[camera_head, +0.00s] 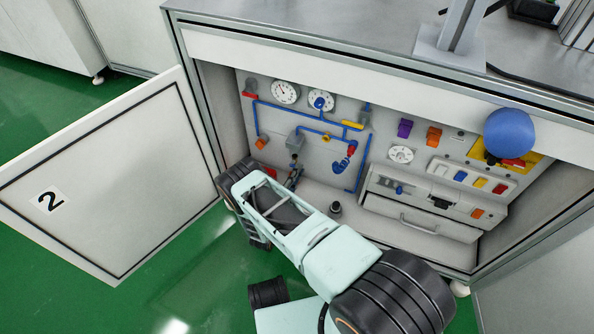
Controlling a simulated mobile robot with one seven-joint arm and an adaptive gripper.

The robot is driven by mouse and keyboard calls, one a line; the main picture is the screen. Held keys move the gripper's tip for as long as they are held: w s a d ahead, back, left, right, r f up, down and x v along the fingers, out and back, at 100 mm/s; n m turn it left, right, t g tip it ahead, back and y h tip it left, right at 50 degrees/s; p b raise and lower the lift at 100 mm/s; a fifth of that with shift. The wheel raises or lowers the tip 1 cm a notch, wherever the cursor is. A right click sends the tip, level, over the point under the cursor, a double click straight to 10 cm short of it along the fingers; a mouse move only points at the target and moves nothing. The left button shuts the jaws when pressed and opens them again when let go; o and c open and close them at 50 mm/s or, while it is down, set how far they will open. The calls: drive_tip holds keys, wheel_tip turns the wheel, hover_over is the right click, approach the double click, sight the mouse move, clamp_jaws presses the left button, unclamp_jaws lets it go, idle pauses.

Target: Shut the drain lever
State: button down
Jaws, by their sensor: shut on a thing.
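My arm reaches from the lower right into the open cabinet. The dark fingers of my gripper (292,179) show small beyond my pale arm, low at the back panel (323,180). They are shut on a small dark part under the grey box (295,140) on the blue pipe, which seems to be the drain lever (294,162). The fingers cover much of it, and its angle cannot be made out. A red part (270,172) shows just left of the fingers, partly behind my wrist.
The cabinet door (110,180), marked 2, stands open at left. Blue pipes (290,108) with gauges (286,92), a yellow handle (352,125) and a red-and-blue valve (345,157) are close by. A drawer unit (420,222) stands at right. A blue ball (509,132) is at the upper right.

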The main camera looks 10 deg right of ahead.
drive_tip(key=shift+f+m, duration=0.35)
drive_tip(key=shift+m, duration=0.65)
drive_tip(key=c, duration=2)
unclamp_jaws()
drive_tip(key=shift+s, duration=0.1)
drive_tip(key=v, duration=1.2)
